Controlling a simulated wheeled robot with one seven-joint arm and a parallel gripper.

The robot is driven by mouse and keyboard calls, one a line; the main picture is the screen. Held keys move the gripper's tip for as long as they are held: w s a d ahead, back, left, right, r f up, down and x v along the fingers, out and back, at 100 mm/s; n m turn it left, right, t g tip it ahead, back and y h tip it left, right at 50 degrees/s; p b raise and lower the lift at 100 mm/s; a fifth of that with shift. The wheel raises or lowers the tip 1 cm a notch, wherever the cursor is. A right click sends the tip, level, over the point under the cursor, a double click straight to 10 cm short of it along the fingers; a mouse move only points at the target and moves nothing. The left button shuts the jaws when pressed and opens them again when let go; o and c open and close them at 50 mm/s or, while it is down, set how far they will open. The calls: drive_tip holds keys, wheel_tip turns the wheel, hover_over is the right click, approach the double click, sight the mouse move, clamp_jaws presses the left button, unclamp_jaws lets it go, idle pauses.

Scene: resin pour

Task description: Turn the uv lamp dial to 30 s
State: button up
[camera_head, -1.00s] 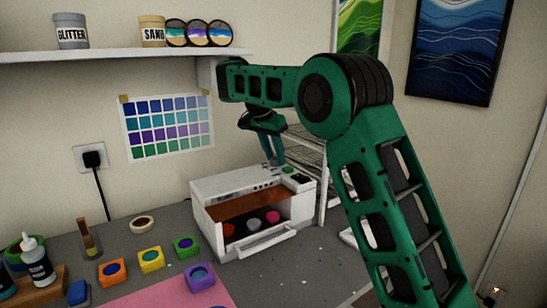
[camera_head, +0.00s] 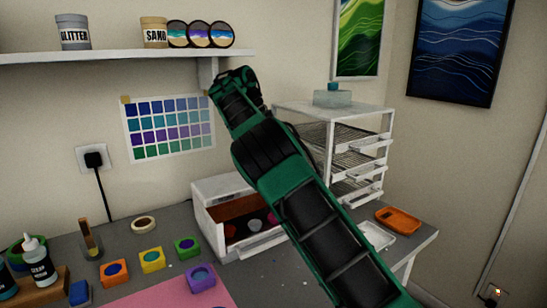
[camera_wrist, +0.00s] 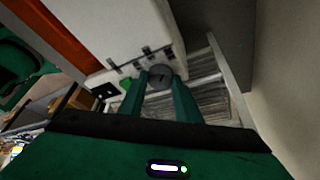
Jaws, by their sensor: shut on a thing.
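The UV lamp is a white box (camera_head: 216,187) on the grey table, with an open front and several coloured pieces inside. My arm hides its right part in the head view. In the wrist view the lamp's white top (camera_wrist: 100,30) carries a round grey dial (camera_wrist: 160,73) with a dark pointer line and dark tick marks around it. I cannot read the labels or which mark the pointer meets. My gripper (camera_wrist: 161,86) is shut on the dial, one green finger on each side. My gripper is hidden behind my arm in the head view.
A green button (camera_wrist: 126,84) and a small black display (camera_wrist: 105,91) sit beside the dial. A white wire rack (camera_head: 352,150) stands behind and right of the lamp. An orange tray (camera_head: 399,220) lies at the table's right. Coloured moulds (camera_head: 152,260) stand at front left.

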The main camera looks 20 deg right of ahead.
drive_tip(key=shift+w+d+m+g, duration=0.2)
drive_tip(key=shift+m+g, duration=0.2)
drive_tip(key=shift+m, duration=0.7)
drive_tip(key=o, duration=1)
drive_tip(key=shift+w+f, duration=0.1)
drive_tip(key=shift+a, duration=0.1)
